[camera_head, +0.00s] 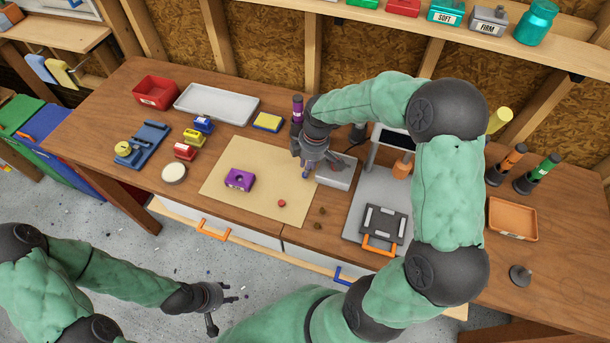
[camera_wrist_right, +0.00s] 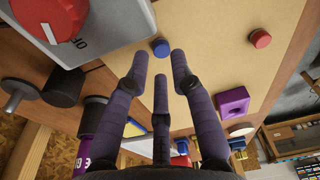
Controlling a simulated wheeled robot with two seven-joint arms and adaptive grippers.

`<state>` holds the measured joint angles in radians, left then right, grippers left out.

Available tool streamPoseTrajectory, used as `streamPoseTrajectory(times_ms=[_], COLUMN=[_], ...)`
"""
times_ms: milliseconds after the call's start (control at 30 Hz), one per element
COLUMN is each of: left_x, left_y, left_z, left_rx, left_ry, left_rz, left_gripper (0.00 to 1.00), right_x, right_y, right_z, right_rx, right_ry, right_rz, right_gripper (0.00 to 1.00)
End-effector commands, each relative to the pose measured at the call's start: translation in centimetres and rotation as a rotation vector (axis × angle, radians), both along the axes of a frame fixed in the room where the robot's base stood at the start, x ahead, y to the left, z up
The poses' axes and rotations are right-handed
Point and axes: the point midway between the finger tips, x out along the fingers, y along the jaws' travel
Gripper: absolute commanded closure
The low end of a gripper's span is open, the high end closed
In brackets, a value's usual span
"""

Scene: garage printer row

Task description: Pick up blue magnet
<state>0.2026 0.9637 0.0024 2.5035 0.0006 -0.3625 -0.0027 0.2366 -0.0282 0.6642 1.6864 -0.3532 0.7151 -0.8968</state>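The blue magnet (camera_wrist_right: 160,47) is a small round disc on the tan mat (camera_wrist_right: 215,40), close to the grey boxed device, in the right wrist view. I cannot make it out in the head view, where my right gripper covers that area. My right gripper (camera_head: 308,168) hangs over the mat's right part, fingers pointing down. In the right wrist view its fingers (camera_wrist_right: 160,65) are spread and empty, with the magnet just beyond the tips, not between them. My left gripper (camera_head: 222,306) is open and empty, low over the floor in front of the bench.
A red disc (camera_head: 281,203) and a purple block (camera_head: 239,179) lie on the mat. The grey device (camera_head: 338,172) stands right beside my right gripper. A dark bottle with a purple band (camera_head: 297,110) stands behind. The mat's front left is clear.

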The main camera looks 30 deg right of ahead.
Motion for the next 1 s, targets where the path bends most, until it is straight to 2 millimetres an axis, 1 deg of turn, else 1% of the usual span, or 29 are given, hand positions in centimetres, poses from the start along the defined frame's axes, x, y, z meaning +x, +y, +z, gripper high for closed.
streamPoseTrajectory(times_ms=[33, 100, 200, 267, 467, 500, 567, 600, 1000], left_x=[0.0, 0.0, 0.0, 0.0, 0.0, 0.0, 0.0, 0.0, 0.0], left_y=[0.0, 0.0, 0.0, 0.0, 0.0, 0.0, 0.0, 0.0, 0.0], left_z=[-0.4, -0.7, -0.9, -1.0, -0.9, -0.9, -0.9, -0.9, -0.9], left_rx=[0.000, 0.000, 0.000, 0.000, 0.000, 0.000, 0.000, 0.000, 0.000], left_ry=[0.000, 0.000, 0.000, 0.000, 0.000, 0.000, 0.000, 0.000, 0.000], left_rz=[0.000, 0.000, 0.000, 0.000, 0.000, 0.000, 0.000, 0.000, 0.000], left_gripper=[0.60, 0.60, 0.60, 0.60, 0.60, 0.60, 0.60, 0.60, 0.60], right_x=[0.1, 0.2, 0.3, 0.4, 0.4, 0.4, 0.4, 0.4, 0.4], right_y=[0.2, 0.5, 0.5, 0.6, 0.6, 0.6, 0.6, 0.6, 0.6], right_z=[-0.9, -2.0, -3.2, -3.5, -3.6, -3.6, -3.5, -3.5, -3.4], right_rx=[0.001, 0.001, 0.000, 0.000, -0.001, -0.001, 0.000, 0.000, -0.001], right_ry=[0.003, 0.003, 0.002, 0.001, -0.001, -0.001, 0.000, 0.000, -0.001], right_rz=[0.001, 0.001, 0.000, 0.000, 0.000, 0.000, 0.000, 0.000, 0.000], right_gripper=[0.75, 0.75, 0.75, 0.75, 0.75, 0.81, 0.98, 1.00, 1.00])
